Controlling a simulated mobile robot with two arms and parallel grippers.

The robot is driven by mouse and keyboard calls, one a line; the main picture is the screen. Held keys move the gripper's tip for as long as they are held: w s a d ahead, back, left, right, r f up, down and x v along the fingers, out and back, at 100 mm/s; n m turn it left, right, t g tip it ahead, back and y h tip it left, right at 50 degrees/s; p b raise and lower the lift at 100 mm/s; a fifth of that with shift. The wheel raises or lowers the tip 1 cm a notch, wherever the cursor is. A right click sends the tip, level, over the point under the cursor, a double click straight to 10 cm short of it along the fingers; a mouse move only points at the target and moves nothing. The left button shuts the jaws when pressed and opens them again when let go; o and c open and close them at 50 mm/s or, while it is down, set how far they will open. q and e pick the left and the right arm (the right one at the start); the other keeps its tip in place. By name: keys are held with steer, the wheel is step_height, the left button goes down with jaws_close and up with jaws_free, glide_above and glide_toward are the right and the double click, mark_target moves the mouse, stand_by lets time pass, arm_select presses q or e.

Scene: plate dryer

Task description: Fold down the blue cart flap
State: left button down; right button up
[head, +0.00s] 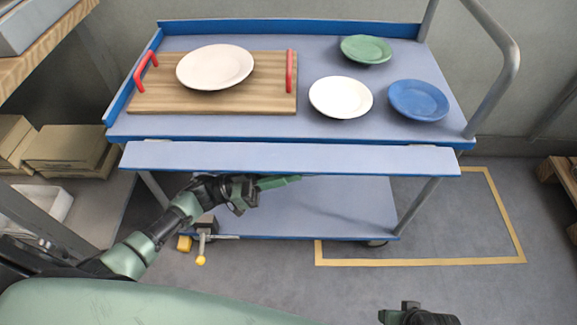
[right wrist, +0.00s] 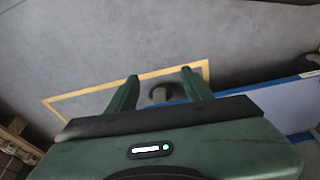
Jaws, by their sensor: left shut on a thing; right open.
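The blue cart flap (head: 330,158) runs along the front of the blue cart (head: 300,128) in the head view, a long pale blue panel with a darker blue edge. It sticks out toward me, roughly level. My left gripper (head: 282,182) is at the flap's front edge, left of its right half, with green fingers shut on it; the exact contact is partly hidden. My right gripper (head: 412,312) is low at the bottom of the head view, away from the flap. In the right wrist view its two fingers (right wrist: 160,92) are apart and empty.
On the cart top are a wooden tray (head: 150,98) with red handles and a white plate (head: 215,67), another white plate (head: 340,97), a green plate (head: 366,49) and a blue plate (head: 418,100). A yellow floor outline (head: 420,262) surrounds clear floor at right.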

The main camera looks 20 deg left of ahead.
arm_select(q)
steer(key=n+p, duration=0.1)
steer(key=n+t+p, duration=0.1)
steer(key=shift+s+d+r+n+y+p, duration=0.1)
steer(key=shift+s+r+n+y+p, duration=0.2)
steer(key=shift+r+p, duration=0.1)
arm_select(e)
steer(key=s+f, duration=0.3)
steer(key=f, duration=0.7)
steer(key=shift+d+f+g, duration=0.2)
steer(key=shift+f+g, duration=0.1)
arm_select(q)
steer(key=c, duration=1.5)
jaws_free()
steer(key=shift+o, duration=0.2)
steer(key=shift+s+a+f, duration=0.15)
steer(key=shift+a+f, duration=0.15)
steer(key=shift+a, duration=0.15)
steer(key=b+v, duration=0.1)
steer(key=v, duration=0.5)
steer(key=shift+s+a+f, duration=0.15)
steer(key=shift+s+a, duration=0.05)
steer(key=shift+a, duration=0.15)
arm_select(e)
steer(key=r, duration=0.1)
steer(key=w+r, duration=0.1)
steer(key=r, duration=0.1)
steer(key=shift+w+a+r, duration=0.15)
steer(key=shift+w, duration=0.1)
